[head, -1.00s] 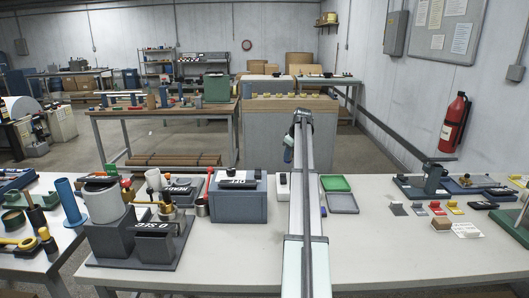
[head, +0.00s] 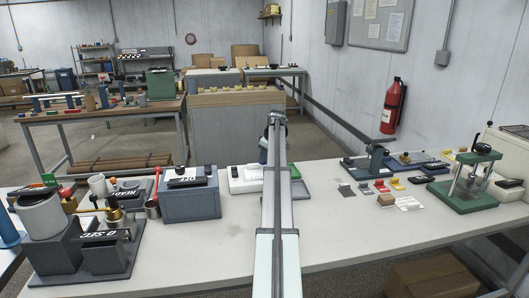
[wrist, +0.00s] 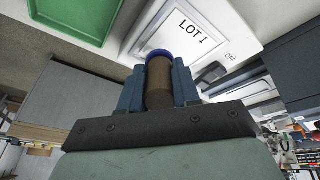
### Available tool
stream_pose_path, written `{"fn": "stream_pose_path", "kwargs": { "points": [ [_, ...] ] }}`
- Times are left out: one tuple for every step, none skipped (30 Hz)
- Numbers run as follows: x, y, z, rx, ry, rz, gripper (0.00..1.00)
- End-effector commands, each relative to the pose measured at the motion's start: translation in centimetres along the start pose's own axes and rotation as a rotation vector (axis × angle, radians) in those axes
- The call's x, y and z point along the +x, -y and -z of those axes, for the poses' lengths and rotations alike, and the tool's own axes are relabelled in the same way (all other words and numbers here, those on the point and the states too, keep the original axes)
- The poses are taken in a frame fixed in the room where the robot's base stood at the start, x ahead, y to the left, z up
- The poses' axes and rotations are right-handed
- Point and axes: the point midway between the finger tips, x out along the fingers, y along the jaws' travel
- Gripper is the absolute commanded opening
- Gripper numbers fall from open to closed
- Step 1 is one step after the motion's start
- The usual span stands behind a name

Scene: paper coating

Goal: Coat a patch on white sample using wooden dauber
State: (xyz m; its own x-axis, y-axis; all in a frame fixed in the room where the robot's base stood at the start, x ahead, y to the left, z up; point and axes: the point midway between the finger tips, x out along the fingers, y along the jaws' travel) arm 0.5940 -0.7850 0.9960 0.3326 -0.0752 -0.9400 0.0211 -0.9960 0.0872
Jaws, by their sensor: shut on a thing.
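My gripper (wrist: 157,72) shows in the wrist view with its two blue fingers shut on a brown wooden cylinder with a blue rim, which looks like the wooden dauber (wrist: 159,86). In the head view my arm stretches straight ahead and mostly hides the gripper. A white device marked LOT 1 (wrist: 190,30) lies beyond the dauber in the wrist view; I cannot tell whether they touch. Small grey, red and yellow pieces lie on the right of the table, beside a white printed card (head: 408,203). I cannot tell which thing is the white sample.
A blue-grey box (head: 190,200) and a dark apparatus with pots (head: 75,255) stand left of my arm. A green tray (wrist: 75,18) shows in the wrist view. A green-based press (head: 470,195) stands at the right. The table (head: 350,240) is clear in front.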

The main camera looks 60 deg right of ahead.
Motion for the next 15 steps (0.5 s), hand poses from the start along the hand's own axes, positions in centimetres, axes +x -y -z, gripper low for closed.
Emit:
{"fn": "stream_pose_path", "kwargs": {
  "points": [
    [0.5, 0.1, -0.2, 0.0, 0.0, 0.001, 0.01],
    [0.7, 0.1, -0.3, 0.0, 0.0, 0.001, 0.01],
    [1.0, 0.2, -0.4, 0.0, 0.0, 0.001, 0.01],
    [1.3, 0.2, -0.5, 0.0, 0.0, 0.001, 0.01],
    [1.5, 0.2, -0.6, 0.0, 0.0, 0.001, 0.01],
    [1.9, 0.2, -0.7, 0.0, 0.0, 0.0, 0.01],
    [2.2, 0.2, -0.8, 0.0, 0.0, 0.0, 0.01],
    [2.5, 0.3, -0.9, 0.0, 0.0, 0.0, 0.01],
    [2.8, 0.3, -1.0, 0.0, 0.0, 0.001, 0.01],
    [3.0, 0.3, -1.1, 0.0, 0.0, 0.001, 0.01],
    [3.3, 0.4, -1.2, 0.0, 0.0, 0.001, 0.01],
    [3.7, 0.4, -1.3, 0.0, 0.001, 0.001, 0.01],
    [4.0, 0.5, -1.4, 0.0, 0.001, 0.001, 0.01],
    [4.3, 0.6, -1.4, -0.001, 0.0, 0.001, 0.01],
    [4.5, 0.9, -1.1, -0.002, 0.0, 0.001, 0.01]
  ]
}}
